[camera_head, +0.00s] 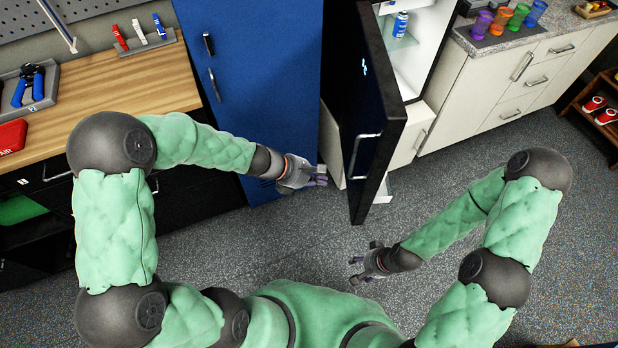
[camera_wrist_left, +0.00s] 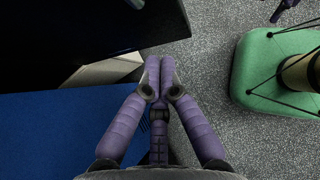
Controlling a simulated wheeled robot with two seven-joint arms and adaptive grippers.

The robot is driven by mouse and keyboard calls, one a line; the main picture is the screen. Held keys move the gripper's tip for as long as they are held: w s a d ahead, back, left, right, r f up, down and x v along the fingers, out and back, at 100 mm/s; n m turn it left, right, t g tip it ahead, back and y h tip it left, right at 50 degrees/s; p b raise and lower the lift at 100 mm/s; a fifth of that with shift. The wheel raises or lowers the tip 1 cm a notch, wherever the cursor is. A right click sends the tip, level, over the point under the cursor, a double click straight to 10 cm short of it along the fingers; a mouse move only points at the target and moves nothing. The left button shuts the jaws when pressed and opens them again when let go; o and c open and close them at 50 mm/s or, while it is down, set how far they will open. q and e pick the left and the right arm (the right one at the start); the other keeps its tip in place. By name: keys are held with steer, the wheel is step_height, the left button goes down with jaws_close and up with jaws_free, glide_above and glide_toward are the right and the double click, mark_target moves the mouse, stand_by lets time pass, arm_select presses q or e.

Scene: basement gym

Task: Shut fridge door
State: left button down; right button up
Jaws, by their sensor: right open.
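The dark fridge door (camera_head: 350,105) stands open, swung out toward me, with a silver handle (camera_head: 362,155) on its outer face. The lit white inside of the fridge (camera_head: 420,50) shows to the right of the door. My left gripper (camera_head: 322,176) is just left of the door's outer face, near handle height in the picture. In the left wrist view its purple fingers (camera_wrist_left: 159,75) are together and empty, with the dark door (camera_wrist_left: 90,30) beyond them at upper left; contact cannot be told. My right gripper (camera_head: 357,270) is open and empty, below the door's near end.
A blue cabinet (camera_head: 262,85) stands left of the fridge, beside a wooden workbench (camera_head: 150,75). A blue can (camera_head: 400,24) is inside the fridge. Right are a counter with coloured cups (camera_head: 501,20) and white drawers (camera_head: 525,85). The grey floor (camera_head: 440,200) before them is clear.

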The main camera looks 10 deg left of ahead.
arm_select(q)
steer(key=shift+w+d+f+b, duration=0.25)
steer(key=shift+w+d, duration=0.15)
steer(key=shift+d, duration=0.4)
steer(key=shift+w+d+f+b, duration=0.25)
steer(key=shift+w+d, duration=0.2)
steer(key=shift+d, duration=0.4)
steer(key=shift+w+d+f+b, duration=0.15)
steer(key=shift+w+d+f, duration=0.2)
steer(key=shift+d, duration=0.45)
steer(key=shift+r, duration=0.1)
